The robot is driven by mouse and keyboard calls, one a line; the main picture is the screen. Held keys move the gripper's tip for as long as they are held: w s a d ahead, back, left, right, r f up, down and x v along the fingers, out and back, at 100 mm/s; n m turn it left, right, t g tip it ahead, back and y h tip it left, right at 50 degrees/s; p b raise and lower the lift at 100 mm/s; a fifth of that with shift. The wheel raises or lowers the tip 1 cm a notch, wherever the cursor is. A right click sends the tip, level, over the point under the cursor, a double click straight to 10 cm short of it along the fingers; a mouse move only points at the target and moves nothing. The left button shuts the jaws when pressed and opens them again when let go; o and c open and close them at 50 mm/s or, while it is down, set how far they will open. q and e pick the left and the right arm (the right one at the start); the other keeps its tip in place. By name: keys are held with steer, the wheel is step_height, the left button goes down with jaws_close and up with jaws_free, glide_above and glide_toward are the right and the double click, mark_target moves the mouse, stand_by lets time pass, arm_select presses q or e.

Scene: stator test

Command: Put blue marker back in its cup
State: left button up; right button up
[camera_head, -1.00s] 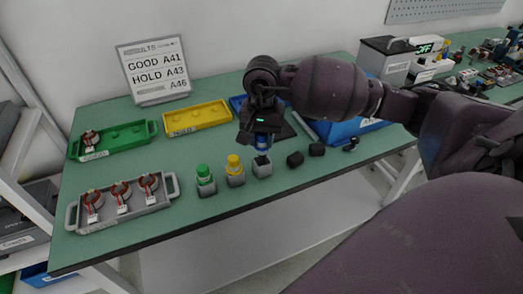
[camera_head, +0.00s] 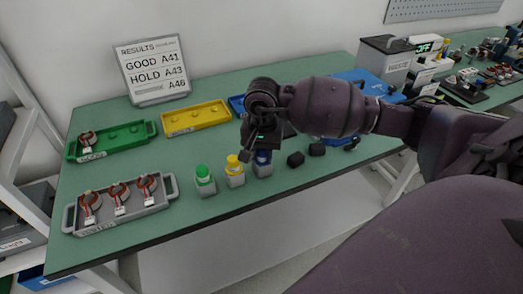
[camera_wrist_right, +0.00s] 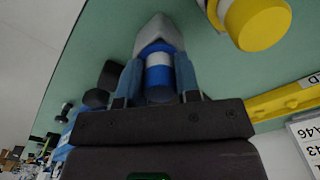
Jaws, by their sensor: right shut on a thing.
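The blue marker (camera_head: 263,157) is upright in my right gripper (camera_head: 262,149). It also shows in the right wrist view (camera_wrist_right: 158,72), with a white band, between the two fingers (camera_wrist_right: 158,82). My right gripper is shut on it. A small grey cup (camera_head: 262,170) is directly under the marker; it also shows in the wrist view (camera_wrist_right: 158,32). The marker's lower end meets or enters the cup's top; how deep it sits I cannot tell. The gripper hides the marker's top in the head view. My left gripper is not in view.
To the left stand a yellow marker (camera_head: 234,164) and a green marker (camera_head: 203,175) in grey cups. Two black blocks (camera_head: 296,159) lie close on the right. Green (camera_head: 143,143), yellow (camera_head: 168,131) and grey trays (camera_head: 151,211) are on the left.

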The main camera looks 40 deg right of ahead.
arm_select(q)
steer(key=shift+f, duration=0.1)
arm_select(e)
steer(key=shift+f, duration=0.15)
steer(key=o, duration=0.9)
steer(key=shift+c, duration=0.2)
steer(key=shift+o, duration=0.2)
steer(key=shift+r, duration=0.4)
step_height(320, 180, up, 11)
steer(key=shift+f+p, duration=0.1)
steer(key=shift+p, duration=0.55)
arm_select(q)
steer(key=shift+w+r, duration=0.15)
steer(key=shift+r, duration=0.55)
arm_select(e)
steer(key=shift+r, duration=0.7)
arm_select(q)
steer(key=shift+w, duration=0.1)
